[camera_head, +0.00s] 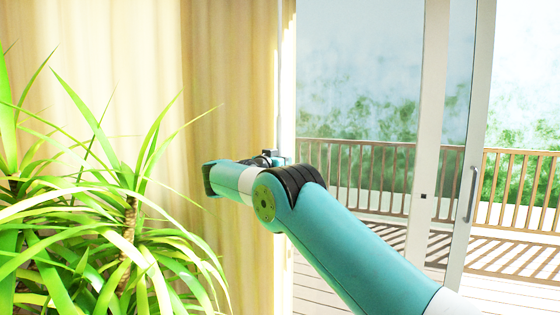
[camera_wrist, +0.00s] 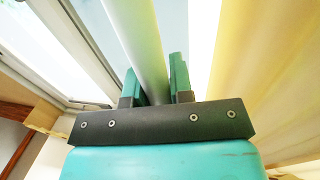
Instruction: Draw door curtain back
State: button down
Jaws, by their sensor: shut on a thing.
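The cream door curtain (camera_head: 225,75) hangs in folds on the left side of the glass door in the head view. It also shows at the right of the wrist view (camera_wrist: 265,65). A thin pale draw rod (camera_head: 280,70) hangs upright at the curtain's right edge. In the wrist view the rod (camera_wrist: 143,40) runs between the two green fingers of my gripper (camera_wrist: 155,85). My gripper (camera_head: 274,157) is shut on the rod, beside the curtain edge. Its fingertips are small and partly hidden by the wrist in the head view.
A spiky green plant (camera_head: 125,225) fills the lower left, in front of the curtain. The white-framed glass door (camera_head: 430,120) stands to the right, with a handle (camera_head: 471,194). Beyond it are a wooden deck and railing (camera_head: 375,180). The glass right of the curtain edge is uncovered.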

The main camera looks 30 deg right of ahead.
jog(key=shift+w+d+r, duration=0.15)
jog(key=shift+r, duration=0.05)
jog(key=c, duration=1)
grip_release()
jog(key=shift+w+f, duration=0.1)
jog(key=shift+w+a+f, duration=0.1)
jog(key=shift+a, duration=0.3)
